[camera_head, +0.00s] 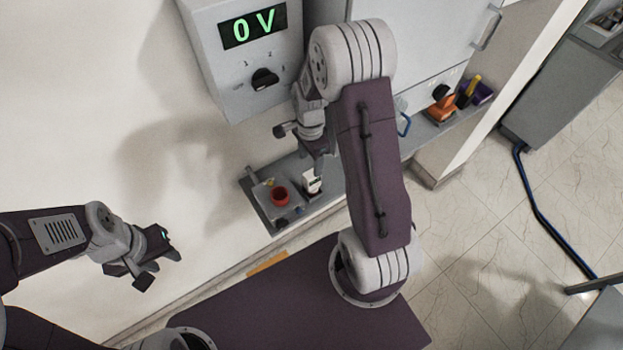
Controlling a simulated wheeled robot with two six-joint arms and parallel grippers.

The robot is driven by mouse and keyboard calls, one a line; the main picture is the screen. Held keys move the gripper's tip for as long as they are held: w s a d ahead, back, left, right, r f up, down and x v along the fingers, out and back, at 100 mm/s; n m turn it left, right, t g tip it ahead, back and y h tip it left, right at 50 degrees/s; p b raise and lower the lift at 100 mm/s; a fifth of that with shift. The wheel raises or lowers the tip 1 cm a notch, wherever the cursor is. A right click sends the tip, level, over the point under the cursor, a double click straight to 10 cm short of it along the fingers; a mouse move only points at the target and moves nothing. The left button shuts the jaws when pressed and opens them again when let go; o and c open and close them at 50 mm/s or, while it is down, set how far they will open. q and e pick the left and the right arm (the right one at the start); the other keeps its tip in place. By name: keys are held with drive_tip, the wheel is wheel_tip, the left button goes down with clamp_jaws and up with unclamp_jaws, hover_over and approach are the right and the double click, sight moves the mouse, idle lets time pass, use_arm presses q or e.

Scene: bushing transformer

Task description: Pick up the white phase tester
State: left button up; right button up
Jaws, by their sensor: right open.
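A small white object with a dark spot, which looks like the white phase tester (312,182), stands on the grey wall shelf (263,207). My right gripper (319,165) is open and points down right over the tester. Its fingertips overlap the tester's top in the picture, so I cannot tell whether they touch it. My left gripper (158,268) hangs empty in front of the wall at the left, away from the shelf, with its fingers apart.
A red cup-like object (279,194) stands on the shelf close left of the tester, with small items around it. A grey meter box (246,50) reading "0 V" hangs above. Orange (441,108) and purple (483,93) items lie on a ledge at the right.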

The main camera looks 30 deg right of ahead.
sight(312, 174)
wheel_tip(312, 174, down, 3)
drive_tip(key=shift+s+r+p, duration=0.1)
drive_tip(key=shift+r+p, duration=0.05)
drive_tip(key=shift+p, duration=0.2)
drive_tip(key=shift+f, duration=0.5)
drive_tip(key=shift+f+p, duration=0.25)
drive_tip(key=shift+p, duration=0.05)
drive_tip(key=f+p, duration=0.1)
drive_tip(key=f, duration=0.3)
drive_tip(key=shift+d, duration=0.2)
drive_tip(key=shift+f, duration=0.3)
clamp_jaws()
